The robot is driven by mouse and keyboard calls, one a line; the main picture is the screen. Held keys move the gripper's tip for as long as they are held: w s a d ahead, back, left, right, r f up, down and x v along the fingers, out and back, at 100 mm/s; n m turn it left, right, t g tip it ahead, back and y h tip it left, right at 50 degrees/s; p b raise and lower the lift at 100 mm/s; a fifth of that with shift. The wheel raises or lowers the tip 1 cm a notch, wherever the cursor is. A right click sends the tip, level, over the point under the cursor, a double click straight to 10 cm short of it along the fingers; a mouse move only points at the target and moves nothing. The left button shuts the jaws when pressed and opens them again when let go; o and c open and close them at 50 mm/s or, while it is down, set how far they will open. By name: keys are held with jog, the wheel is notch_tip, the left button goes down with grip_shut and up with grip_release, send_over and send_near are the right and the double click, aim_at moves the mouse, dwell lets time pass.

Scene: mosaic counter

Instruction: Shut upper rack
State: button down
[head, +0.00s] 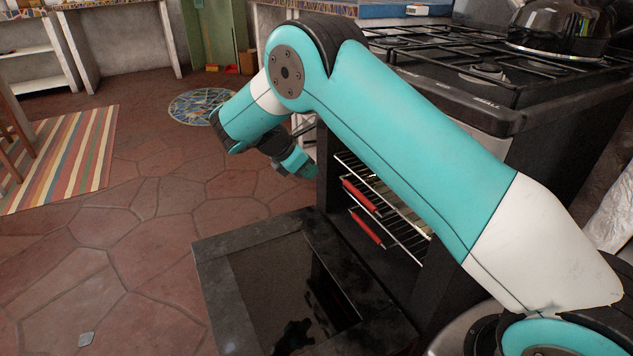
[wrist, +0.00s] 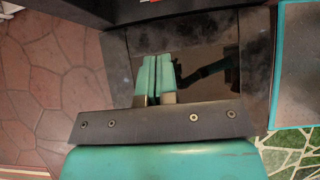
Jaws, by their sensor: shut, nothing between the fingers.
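The upper rack (head: 358,196) is a wire rack with a red handle bar in the dark oven (head: 440,292), right of centre in the head view. A similar lower rack (head: 367,230) sits below it. My arm crosses in front of the oven and hides part of both racks, so how far the upper one stands out is hard to tell. My gripper (head: 306,169) is shut and empty, left of the rack handles and apart from them. In the wrist view the shut fingers (wrist: 155,72) show over the open oven door (wrist: 255,85); no rack is clear there.
The oven door (head: 222,300) hangs open and flat, low in front of the oven. A kettle (head: 560,28) stands on the stovetop (head: 470,70). A round mosaic mat (head: 190,107) and a striped rug (head: 75,150) lie on the tiled floor, which is open at left.

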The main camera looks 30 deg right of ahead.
jog(key=d+r+b+x, duration=0.1)
jog(key=b+x, duration=0.5)
jog(key=x, duration=0.6)
jog(key=shift+d+r+b, duration=0.15)
jog(key=shift+d+b, duration=0.2)
jog(key=shift+d, duration=0.25)
jog(key=shift+w, duration=0.1)
jog(key=shift+d+p, duration=2.05)
jog(key=shift+d, duration=0.35)
